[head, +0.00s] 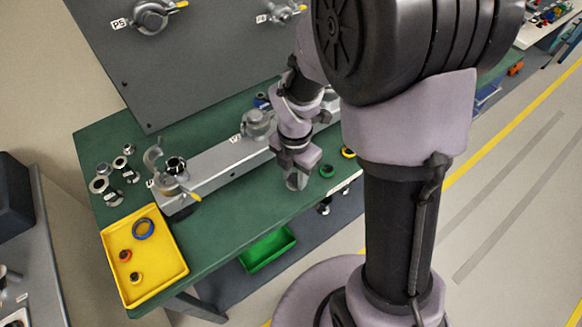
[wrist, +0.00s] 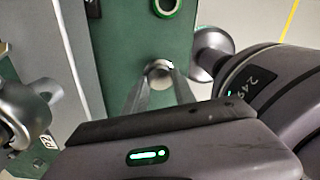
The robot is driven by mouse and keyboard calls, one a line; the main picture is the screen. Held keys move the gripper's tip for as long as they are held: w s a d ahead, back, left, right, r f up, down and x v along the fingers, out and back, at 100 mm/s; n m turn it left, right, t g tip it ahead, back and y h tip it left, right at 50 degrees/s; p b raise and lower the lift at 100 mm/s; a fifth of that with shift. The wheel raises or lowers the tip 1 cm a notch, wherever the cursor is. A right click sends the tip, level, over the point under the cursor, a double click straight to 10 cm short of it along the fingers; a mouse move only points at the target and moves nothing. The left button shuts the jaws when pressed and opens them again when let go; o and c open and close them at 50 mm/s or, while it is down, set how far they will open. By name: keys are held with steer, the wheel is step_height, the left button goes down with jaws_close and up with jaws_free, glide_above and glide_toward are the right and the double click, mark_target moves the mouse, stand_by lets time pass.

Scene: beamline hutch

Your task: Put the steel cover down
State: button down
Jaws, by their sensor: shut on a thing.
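My gripper (head: 297,181) is low over the front part of the green bench, in front of the steel rail. In the wrist view, its two fingers (wrist: 160,82) are closed around a small, round, shiny steel cover (wrist: 159,73). Green bench top shows around the cover. I cannot tell whether the cover touches the bench or hangs just above it. In the head view the cover is hard to make out at the fingertips.
The steel rail (head: 215,158) carries clamped fittings, one open at its left end (head: 172,183). A green ring (head: 327,171) lies right of my gripper. A yellow tray (head: 165,262) with rings stands at left; loose metal parts (head: 100,185) lie behind it. Bare bench (head: 235,195) lies left of my gripper.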

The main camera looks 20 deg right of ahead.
mark_target(295, 179)
step_height(295, 179, down, 3)
steer(key=shift+f+b, duration=0.2)
steer(key=shift+b, duration=0.6)
steer(key=shift+r, duration=0.2)
steer(key=c, duration=1)
jaws_free()
steer(key=shift+f, duration=0.15)
